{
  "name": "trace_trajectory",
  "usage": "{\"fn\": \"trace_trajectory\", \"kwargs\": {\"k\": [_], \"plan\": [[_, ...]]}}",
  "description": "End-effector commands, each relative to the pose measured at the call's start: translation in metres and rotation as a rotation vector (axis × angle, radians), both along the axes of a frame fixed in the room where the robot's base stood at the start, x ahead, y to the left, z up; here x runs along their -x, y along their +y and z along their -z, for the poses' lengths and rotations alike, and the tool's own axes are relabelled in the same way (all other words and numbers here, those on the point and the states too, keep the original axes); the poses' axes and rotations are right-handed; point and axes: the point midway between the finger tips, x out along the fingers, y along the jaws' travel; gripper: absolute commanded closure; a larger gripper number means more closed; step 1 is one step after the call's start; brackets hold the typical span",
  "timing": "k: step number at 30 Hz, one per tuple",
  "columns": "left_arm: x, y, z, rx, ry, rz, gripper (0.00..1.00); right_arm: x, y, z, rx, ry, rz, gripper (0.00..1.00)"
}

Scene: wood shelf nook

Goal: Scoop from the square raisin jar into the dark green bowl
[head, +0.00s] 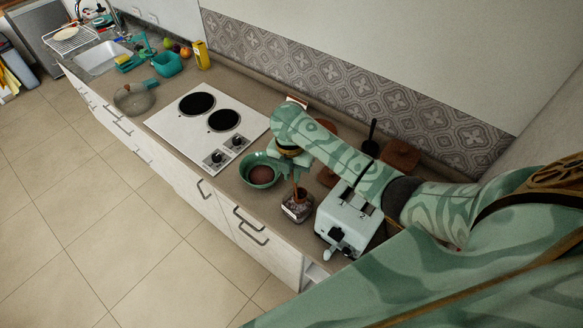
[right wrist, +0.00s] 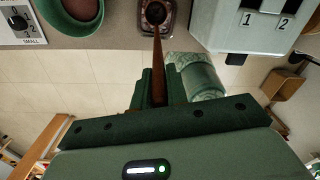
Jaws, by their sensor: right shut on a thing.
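The square raisin jar (head: 297,212) is a small glass jar with dark contents, standing near the counter's front edge; it also shows at the top of the right wrist view (right wrist: 143,28). The dark green bowl (head: 246,174) stands to its left with a round brown mass inside; part of it shows in the right wrist view (right wrist: 55,18). My right gripper (head: 293,162) is above the jar, shut on the brown handle of a scoop (right wrist: 157,60). The scoop points down, with its head at the jar's mouth; how deep it sits is unclear. My left gripper is out of view.
A pale toaster (head: 345,220) stands close to the right of the jar. A white hob (head: 190,135) lies left of the bowl. Brown boards or containers (head: 402,155) stand behind the toaster. A glass bowl (head: 134,100) and the sink are farther left.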

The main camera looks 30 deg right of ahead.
Motion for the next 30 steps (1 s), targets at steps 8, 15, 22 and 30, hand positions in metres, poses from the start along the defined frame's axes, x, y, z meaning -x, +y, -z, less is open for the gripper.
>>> {"fn": "trace_trajectory", "kwargs": {"k": [8,15,22,30], "plan": [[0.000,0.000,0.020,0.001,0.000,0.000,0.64,0.000,0.000,0.033,0.000,0.000,0.001,1.00],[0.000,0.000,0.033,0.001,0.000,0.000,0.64,0.000,0.000,0.056,-0.001,0.001,0.000,1.00],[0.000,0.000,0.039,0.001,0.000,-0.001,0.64,0.000,0.000,0.067,-0.001,-0.001,-0.001,1.00],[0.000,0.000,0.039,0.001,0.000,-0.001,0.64,0.000,0.000,0.068,-0.001,-0.001,-0.001,1.00]]}}
